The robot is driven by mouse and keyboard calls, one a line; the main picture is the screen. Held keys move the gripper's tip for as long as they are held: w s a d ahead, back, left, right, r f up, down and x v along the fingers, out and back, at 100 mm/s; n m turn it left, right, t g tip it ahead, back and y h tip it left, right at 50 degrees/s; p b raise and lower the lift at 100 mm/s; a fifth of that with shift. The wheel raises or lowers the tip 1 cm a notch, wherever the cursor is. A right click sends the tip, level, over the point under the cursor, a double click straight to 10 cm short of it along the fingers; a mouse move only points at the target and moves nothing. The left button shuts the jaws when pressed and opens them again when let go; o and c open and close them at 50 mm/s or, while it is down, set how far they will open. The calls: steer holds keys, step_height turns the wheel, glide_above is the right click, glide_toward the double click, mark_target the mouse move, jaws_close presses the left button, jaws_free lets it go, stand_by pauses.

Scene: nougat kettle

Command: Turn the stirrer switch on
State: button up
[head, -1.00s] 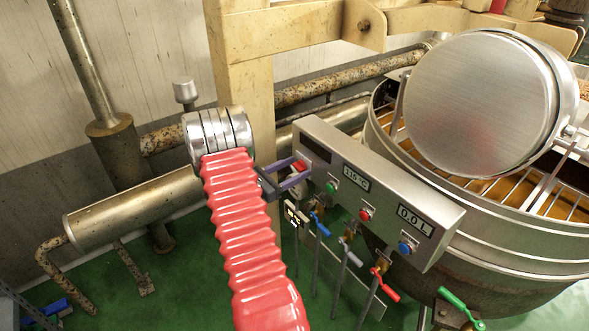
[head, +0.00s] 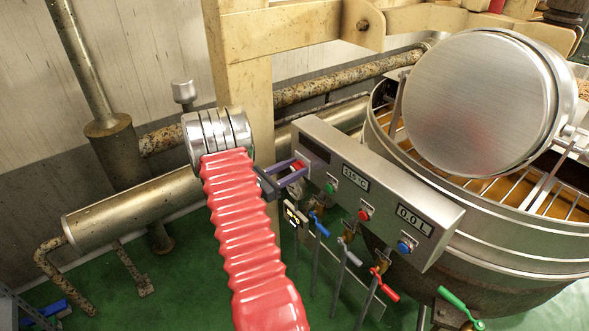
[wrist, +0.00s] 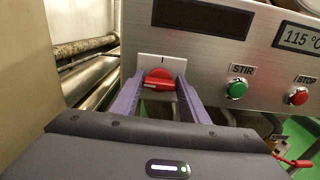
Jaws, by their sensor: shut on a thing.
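The red rotary switch (wrist: 158,78) sits on a white plate at the left end of the steel control panel (wrist: 215,70), with an "I" mark above it. Its grip bar lies roughly level in the wrist view, not pointing up at the mark. The switch also shows small in the head view (head: 298,165). My gripper (wrist: 158,92) has one purple finger on each side of the switch and is shut on it. In the head view, my gripper (head: 297,173) reaches the panel's left end from the left. The finger contact itself is partly hidden.
A green STIR button (wrist: 236,89) and a red STOP button (wrist: 298,96) are right of the switch. A blue button (head: 404,247) is farther right. Several valve handles hang below the panel. The large kettle (head: 490,230) stands behind right.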

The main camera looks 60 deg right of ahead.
steer(key=shift+s+a, duration=0.1)
steer(key=shift+a, duration=0.1)
steer(key=m, duration=0.4)
steer(key=shift+s+a+f+m, duration=0.1)
steer(key=shift+f+m, duration=0.05)
steer(key=shift+m, duration=0.15)
steer(key=m, duration=0.4)
steer(key=shift+s+f+m, duration=0.1)
steer(key=shift+m, duration=0.2)
steer(key=shift+s+f+m, duration=0.1)
steer(key=shift+m, duration=2.05)
steer(key=shift+s+f+m, duration=0.1)
steer(key=shift+m, duration=2.05)
steer(key=o, duration=1.1)
steer(key=shift+w, duration=0.15)
steer(key=shift+c, duration=0.2)
steer(key=shift+r, duration=0.15)
